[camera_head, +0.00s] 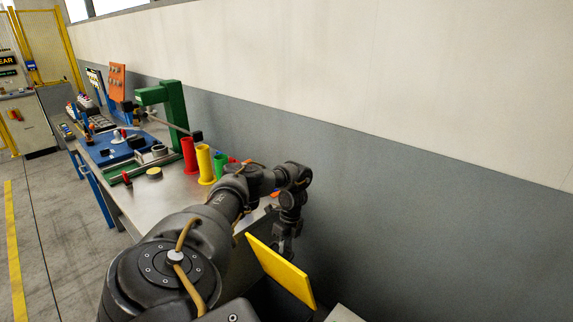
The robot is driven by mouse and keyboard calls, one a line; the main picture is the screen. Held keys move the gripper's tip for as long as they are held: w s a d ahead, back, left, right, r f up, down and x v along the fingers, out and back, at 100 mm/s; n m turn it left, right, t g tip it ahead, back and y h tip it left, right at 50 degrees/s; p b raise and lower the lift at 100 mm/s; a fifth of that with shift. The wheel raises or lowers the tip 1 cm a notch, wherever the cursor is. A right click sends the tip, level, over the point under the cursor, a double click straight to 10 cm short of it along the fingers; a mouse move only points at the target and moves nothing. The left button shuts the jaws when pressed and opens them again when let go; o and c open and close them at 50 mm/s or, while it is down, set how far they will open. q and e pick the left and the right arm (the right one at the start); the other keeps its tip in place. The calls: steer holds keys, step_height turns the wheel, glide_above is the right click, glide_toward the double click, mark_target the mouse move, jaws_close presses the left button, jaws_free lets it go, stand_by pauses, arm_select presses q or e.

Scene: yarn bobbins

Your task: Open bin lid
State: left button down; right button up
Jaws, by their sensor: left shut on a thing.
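The yellow bin lid (281,272) is at the lower middle of the view, tilted up on edge. The dark bin below it is mostly hidden by my arm and cut off by the frame. My left arm reaches in from the bottom and bends down over the far side of the lid. My left gripper (284,246) is at the lid's upper edge and shut on it; its fingertips are partly hidden behind the lid. My right gripper is not in view.
A workbench (158,198) along the wall ends beside my arm. It carries a red bobbin (189,156), a yellow bobbin (205,164), a green one (220,163) and a green stand (172,106). The grey wall (430,220) rises close behind the lid. Open floor lies at left.

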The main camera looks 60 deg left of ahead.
arm_select(q)
steer(key=shift+f, duration=0.15)
steer(key=c, duration=1.8)
jaws_free()
steer(key=o, duration=0.3)
steer(key=shift+w+a+f, duration=0.1)
steer(key=shift+a+f, duration=0.05)
steer(key=shift+a, duration=0.05)
steer(key=shift+o, duration=0.2)
steer(key=shift+d+r, duration=0.1)
steer(key=shift+r, duration=0.15)
steer(key=p+v, duration=0.3)
steer(key=v, duration=0.7)
steer(key=shift+r, duration=0.15)
